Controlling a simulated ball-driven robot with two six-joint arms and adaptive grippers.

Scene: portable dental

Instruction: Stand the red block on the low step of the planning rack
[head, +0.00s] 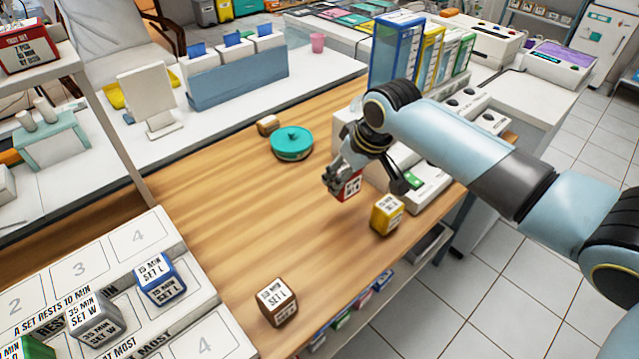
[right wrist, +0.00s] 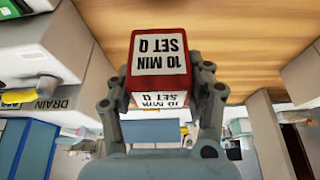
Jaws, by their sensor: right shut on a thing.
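The red block (head: 350,186), labelled "10 MIN SET Q", is held in my right gripper (head: 345,179) above the right part of the wooden counter. In the right wrist view the red block (right wrist: 160,58) sits between both fingers of the gripper (right wrist: 162,92), its label upside down in the picture. The white planning rack (head: 120,235), with numbered spaces, stands at lower left, well away from the gripper. It carries a blue block (head: 160,278), a grey block (head: 95,318) and a green block (head: 25,350). My left gripper is not in view.
A yellow block (head: 387,214) stands just right of and below my right gripper. A brown block (head: 277,301) stands near the counter's front edge, beside the rack. A teal round container (head: 292,143) and a tan block (head: 267,125) are farther back. The middle counter (head: 220,215) is clear.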

